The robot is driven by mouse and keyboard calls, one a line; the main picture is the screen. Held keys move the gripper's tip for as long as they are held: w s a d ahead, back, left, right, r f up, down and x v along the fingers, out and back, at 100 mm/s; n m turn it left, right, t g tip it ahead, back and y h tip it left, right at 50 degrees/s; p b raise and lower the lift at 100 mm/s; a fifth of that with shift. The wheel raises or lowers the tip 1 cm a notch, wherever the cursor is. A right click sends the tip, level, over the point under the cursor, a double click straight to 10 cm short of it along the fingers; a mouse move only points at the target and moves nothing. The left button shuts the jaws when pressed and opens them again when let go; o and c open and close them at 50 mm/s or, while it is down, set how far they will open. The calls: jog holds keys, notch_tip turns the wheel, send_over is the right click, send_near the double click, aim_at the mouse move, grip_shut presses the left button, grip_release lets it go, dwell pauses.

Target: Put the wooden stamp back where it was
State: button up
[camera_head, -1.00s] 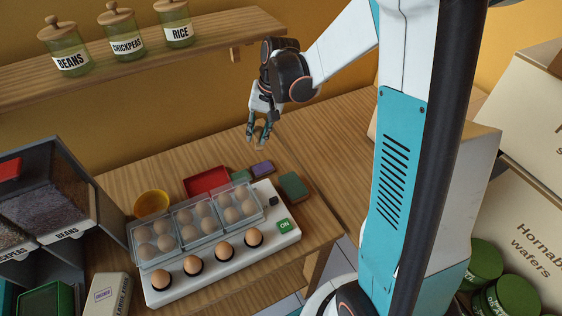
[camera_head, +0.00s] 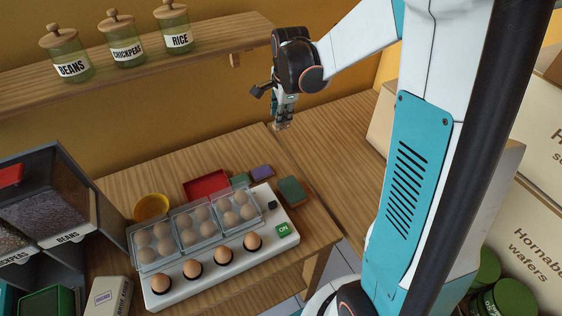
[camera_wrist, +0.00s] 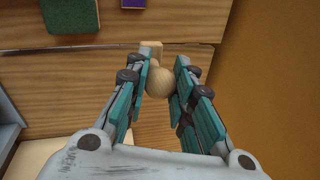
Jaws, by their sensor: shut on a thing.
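The wooden stamp (camera_wrist: 158,82) is pale wood with a round knob. In the wrist view it sits between the fingertips of my gripper (camera_wrist: 168,78), which is shut on it. A paler flat piece shows just beyond the knob. In the head view my gripper (camera_head: 282,120) points down above the back of the wooden table (camera_head: 180,165), near the wall; the stamp is mostly hidden there. A green block (camera_head: 291,190), a purple block (camera_head: 262,173) and a second green block (camera_head: 239,179) lie on the table, below and in front of my gripper.
A red tray (camera_head: 207,184) lies left of the blocks. The white egg device (camera_head: 225,258) with several eggs stands in front, with a yellow bowl (camera_head: 151,206) behind its left end. A shelf with jars (camera_head: 150,60) runs along the wall. Cartons (camera_head: 530,235) stand at right.

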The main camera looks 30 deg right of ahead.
notch_tip(320, 180, down, 19)
jog(key=b, duration=0.5)
jog(key=shift+r+b, duration=0.2)
jog(key=shift+b, duration=0.2)
jog(key=shift+r, duration=0.1)
jog(key=o, duration=0.5)
jog(key=shift+f, duration=0.2)
jog(key=o, duration=0.3)
jog(key=shift+o, duration=0.2)
jog(key=shift+r, duration=0.1)
